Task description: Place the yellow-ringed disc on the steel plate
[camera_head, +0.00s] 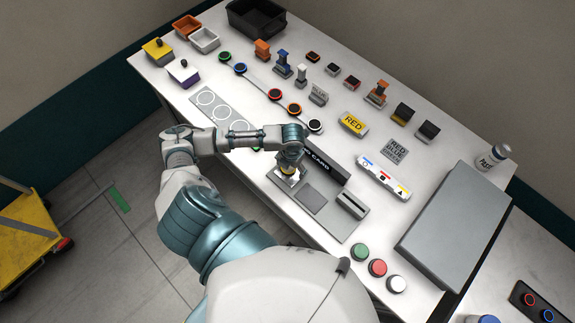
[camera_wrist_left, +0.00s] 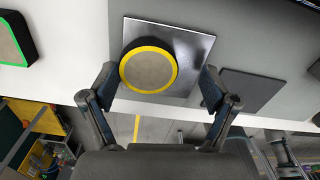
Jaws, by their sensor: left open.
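The yellow-ringed disc (camera_wrist_left: 149,70) has a grey face, a yellow ring and a black side. In the left wrist view it lies over the left part of the shiny square steel plate (camera_wrist_left: 198,52) and looks to be resting on it. In the head view the plate (camera_head: 284,185) shows below my left gripper (camera_head: 290,163), which mostly hides the disc. My left gripper (camera_wrist_left: 157,82) is open, with one finger on each side of the disc and a gap to it. My right gripper is not in view.
A dark square pad (camera_head: 311,198) and a slotted grey block (camera_head: 352,205) lie beside the plate. A black CARD bar (camera_head: 325,165) stands behind. A green-ringed disc (camera_wrist_left: 12,38) is to the left. Coloured buttons (camera_head: 377,268) sit near the front edge.

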